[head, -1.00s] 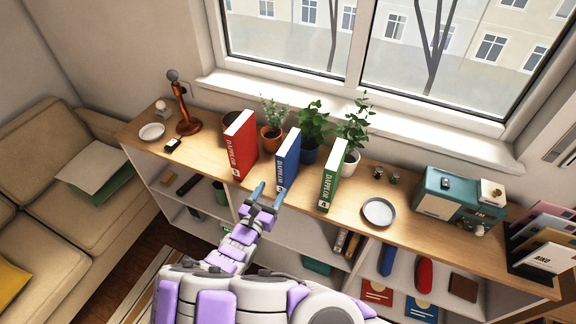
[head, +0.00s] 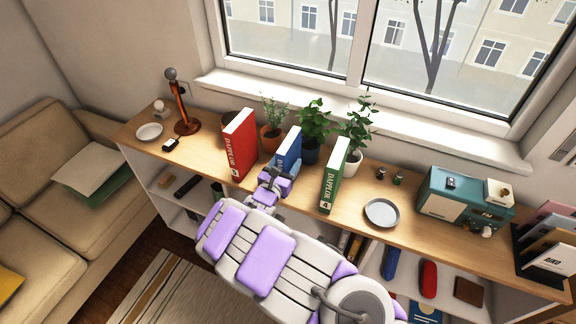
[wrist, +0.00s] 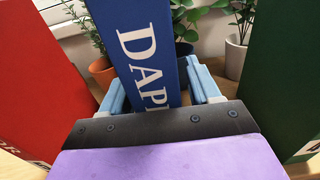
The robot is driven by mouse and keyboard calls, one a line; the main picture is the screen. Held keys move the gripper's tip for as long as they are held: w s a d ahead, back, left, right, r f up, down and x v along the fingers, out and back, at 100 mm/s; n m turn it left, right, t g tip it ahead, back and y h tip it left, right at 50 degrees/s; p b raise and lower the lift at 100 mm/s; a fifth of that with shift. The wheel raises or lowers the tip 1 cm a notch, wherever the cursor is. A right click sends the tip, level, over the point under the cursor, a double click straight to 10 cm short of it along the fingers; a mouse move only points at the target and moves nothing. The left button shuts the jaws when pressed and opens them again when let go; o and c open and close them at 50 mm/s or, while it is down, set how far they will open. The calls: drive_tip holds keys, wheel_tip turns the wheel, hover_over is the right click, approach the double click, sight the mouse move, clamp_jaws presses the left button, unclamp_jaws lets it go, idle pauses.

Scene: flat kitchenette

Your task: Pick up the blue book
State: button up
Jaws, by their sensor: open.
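The blue book (head: 290,146) stands upright on the wooden shelf top, between a red book and a green book. My gripper (head: 277,172) is right in front of it and hides its lower part in the head view. In the wrist view the blue book (wrist: 150,50) fills the middle, its spine facing me with white letters. The light-blue fingers of my gripper (wrist: 158,88) are open, one on each side of the spine. I cannot tell whether either finger touches the book.
The red book (head: 241,145) stands left and the green book (head: 335,176) right, both close by. Potted plants (head: 314,125) stand just behind. A grey plate (head: 381,213) lies to the right, and a teal machine (head: 462,198) stands farther right.

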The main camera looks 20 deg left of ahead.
drive_tip(key=shift+w, duration=0.15)
clamp_jaws()
idle(0.5)
